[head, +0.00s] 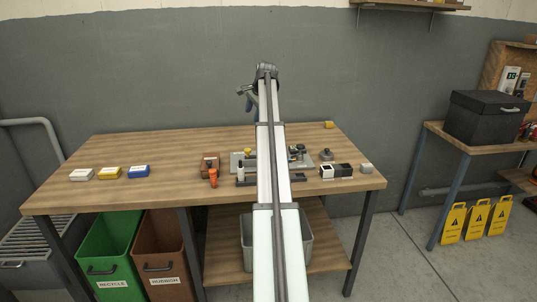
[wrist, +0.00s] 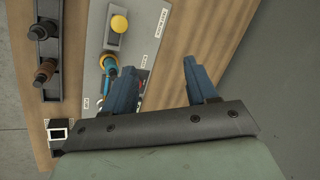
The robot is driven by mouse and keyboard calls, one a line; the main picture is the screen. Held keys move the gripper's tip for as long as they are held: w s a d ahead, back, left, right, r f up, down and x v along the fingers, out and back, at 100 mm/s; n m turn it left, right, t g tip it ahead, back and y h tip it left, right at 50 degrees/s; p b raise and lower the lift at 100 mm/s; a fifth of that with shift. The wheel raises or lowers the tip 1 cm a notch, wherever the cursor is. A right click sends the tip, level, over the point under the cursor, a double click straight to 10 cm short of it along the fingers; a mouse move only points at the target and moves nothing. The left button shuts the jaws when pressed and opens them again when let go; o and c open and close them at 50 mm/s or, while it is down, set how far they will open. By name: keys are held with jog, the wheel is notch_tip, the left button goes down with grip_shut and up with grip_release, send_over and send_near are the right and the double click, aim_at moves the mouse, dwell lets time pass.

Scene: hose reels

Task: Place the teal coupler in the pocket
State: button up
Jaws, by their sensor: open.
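In the wrist view, a teal ringed part (wrist: 108,62) with an orange-brown top lies on a grey plate (wrist: 92,50), just left of my left finger. It looks like the teal coupler, but its lower end is partly hidden by the finger. My gripper (wrist: 160,68) is open, with bare wood showing between its two blue fingers. In the head view, my gripper (head: 247,97) is raised above the table, and my arm covers the middle of the plate (head: 235,163). I cannot make out the pocket in either view.
A yellow knob (wrist: 119,24) stands on the plate. A black rack (wrist: 44,50) with dark and brown fittings stands beside it. An orange bottle-like item (head: 213,178) and a brown block (head: 210,161) are left of the plate. The table's left part is mostly clear around three small boxes (head: 110,172).

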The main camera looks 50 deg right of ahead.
jog(key=s+d+f+n+g, duration=0.1)
jog(key=s+f+n+g, duration=0.1)
jog(key=s+n+g, duration=0.35)
jog(key=shift+n+t, duration=0.65)
jog(key=shift+n, duration=0.3)
jog(key=f, duration=0.5)
jog(key=s+d+f, duration=0.1)
jog(key=f, duration=0.1)
jog(key=shift+d+f, duration=0.1)
jog(key=shift+f, duration=0.05)
jog(key=shift+w+d+f, duration=0.2)
jog(key=shift+f, duration=0.8)
jog(key=shift+w+d+f, duration=0.15)
jog(key=shift+d+f, duration=0.1)
jog(key=shift+f, duration=0.7)
jog(key=shift+w+d+f, duration=0.2)
jog(key=shift+f, duration=0.8)
grip_shut()
